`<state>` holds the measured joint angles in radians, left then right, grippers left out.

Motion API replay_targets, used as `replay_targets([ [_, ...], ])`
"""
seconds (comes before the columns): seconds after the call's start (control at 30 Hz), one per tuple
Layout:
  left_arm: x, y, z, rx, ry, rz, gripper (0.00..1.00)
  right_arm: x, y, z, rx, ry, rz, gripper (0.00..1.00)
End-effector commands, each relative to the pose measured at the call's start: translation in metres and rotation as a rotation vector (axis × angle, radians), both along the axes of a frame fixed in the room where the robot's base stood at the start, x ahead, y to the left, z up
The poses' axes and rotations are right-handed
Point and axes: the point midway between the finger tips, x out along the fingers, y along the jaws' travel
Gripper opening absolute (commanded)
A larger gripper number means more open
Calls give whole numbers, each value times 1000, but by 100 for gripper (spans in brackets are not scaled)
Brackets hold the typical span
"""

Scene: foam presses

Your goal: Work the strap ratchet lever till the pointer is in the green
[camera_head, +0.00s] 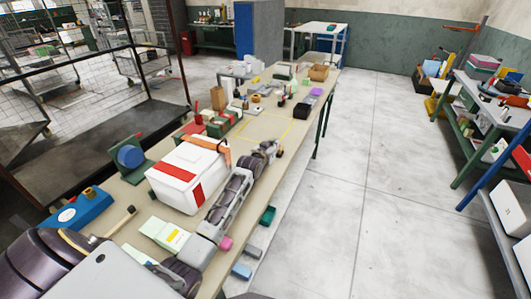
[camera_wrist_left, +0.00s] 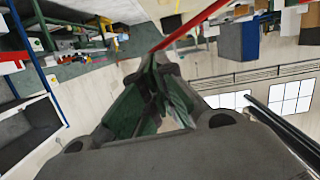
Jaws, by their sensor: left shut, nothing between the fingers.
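A white box (camera_head: 180,182) with red bands sits on the workbench, left of my left forearm. An orange strap-like piece (camera_head: 208,143) lies along its far top edge and bends down at the right end. I cannot make out a ratchet lever, pointer or green zone on it. My left gripper (camera_head: 278,152) is beyond the box and to its right, over the bench's right edge, apart from the box. In the left wrist view its fingers (camera_wrist_left: 158,62) come together at the tips, shut and empty. My right gripper is not in view.
A blue disc on a green stand (camera_head: 131,157) and a blue case (camera_head: 80,211) stand left of the box. Small bins and tools crowd the far bench (camera_head: 264,128); a yellow-outlined patch there is fairly clear. Open floor (camera_head: 340,200) lies to the right.

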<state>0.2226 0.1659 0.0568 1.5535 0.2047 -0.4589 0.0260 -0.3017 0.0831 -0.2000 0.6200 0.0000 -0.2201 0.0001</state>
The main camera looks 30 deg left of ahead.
Motion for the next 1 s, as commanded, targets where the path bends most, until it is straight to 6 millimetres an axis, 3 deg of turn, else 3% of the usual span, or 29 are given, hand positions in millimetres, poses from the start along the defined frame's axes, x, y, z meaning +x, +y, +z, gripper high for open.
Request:
replay_targets([
  [1.0,-80,-3,18,0,0,1,0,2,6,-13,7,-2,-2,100],
])
